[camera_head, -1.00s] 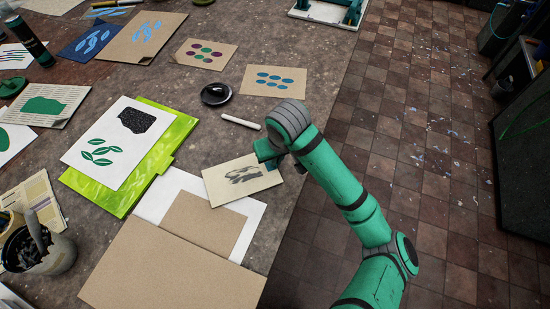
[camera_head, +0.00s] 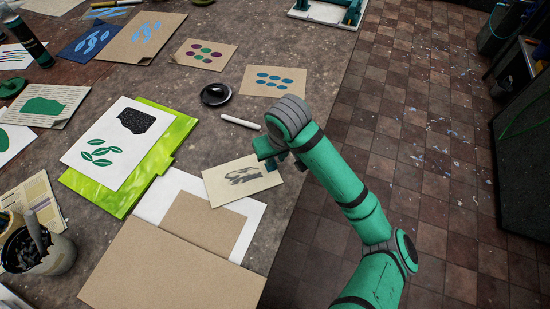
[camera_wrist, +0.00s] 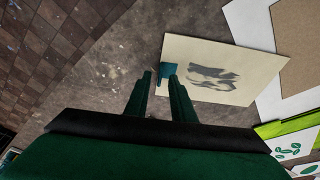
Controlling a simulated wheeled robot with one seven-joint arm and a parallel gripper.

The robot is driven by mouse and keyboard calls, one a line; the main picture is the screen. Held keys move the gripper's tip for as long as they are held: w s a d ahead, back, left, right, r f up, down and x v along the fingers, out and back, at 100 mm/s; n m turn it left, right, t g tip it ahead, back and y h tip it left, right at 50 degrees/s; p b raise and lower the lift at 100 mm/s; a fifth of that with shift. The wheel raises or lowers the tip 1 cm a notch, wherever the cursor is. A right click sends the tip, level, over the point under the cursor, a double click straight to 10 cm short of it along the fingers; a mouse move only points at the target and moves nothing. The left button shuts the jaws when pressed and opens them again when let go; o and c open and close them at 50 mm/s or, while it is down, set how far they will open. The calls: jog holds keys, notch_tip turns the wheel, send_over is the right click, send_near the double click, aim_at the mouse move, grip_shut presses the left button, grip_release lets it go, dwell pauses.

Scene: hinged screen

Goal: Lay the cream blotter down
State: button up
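The cream blotter (camera_head: 242,181) is a pale sheet with grey smudges. It appears to lie flat on the table, its lower left corner close to or over the white sheet with the brown panel. In the wrist view the blotter (camera_wrist: 222,74) has a small teal tab (camera_wrist: 168,70) at its near edge. My gripper (camera_wrist: 160,77) is at that edge, its two fingers apart and the tab just beyond the tips, nearest the right one. I see no grip on it. In the head view my gripper (camera_head: 274,163) is partly hidden by my wrist.
A white sheet with a brown panel (camera_head: 201,225) and a large brown board (camera_head: 165,268) lie in front. A lime green folder (camera_head: 170,150) bears a leaf print (camera_head: 105,150). A white stick (camera_head: 240,122) and a black round dish (camera_head: 215,94) lie behind. The table's edge is at the right.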

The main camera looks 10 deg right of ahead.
jog(key=shift+r, duration=2.95)
jog(key=shift+w, duration=0.1)
